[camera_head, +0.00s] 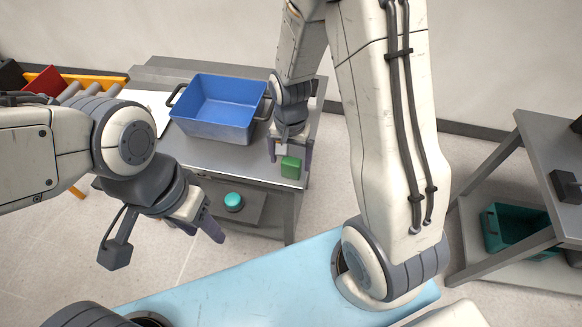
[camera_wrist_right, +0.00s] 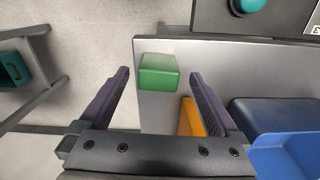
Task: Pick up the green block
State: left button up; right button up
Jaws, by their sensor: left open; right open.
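The green block (camera_head: 291,168) sits near the front right corner of the grey metal table (camera_head: 225,160). My right gripper (camera_head: 290,153) points down at it, open, with one finger to each side of the block. In the right wrist view the block (camera_wrist_right: 158,70) shows between and slightly beyond the fingertips of my right gripper (camera_wrist_right: 160,78), with visible gaps on both sides. I cannot tell how far the fingertips are above the table. My left gripper (camera_head: 201,225) is open and empty, in front of the table at the left.
A blue bin (camera_head: 215,107) with dark handles stands on the table, left of my right gripper. A turquoise button (camera_head: 233,201) sits on a grey box at the table's front. A shelf (camera_head: 547,150) with a green crate (camera_head: 515,228) stands at the right.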

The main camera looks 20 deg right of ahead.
aim_at(291, 161)
notch_tip(291, 161, down, 4)
jog(key=shift+d+r, duration=0.15)
jog(key=shift+r, duration=0.05)
jog(key=c, duration=1.5)
jog(key=shift+r, duration=0.1)
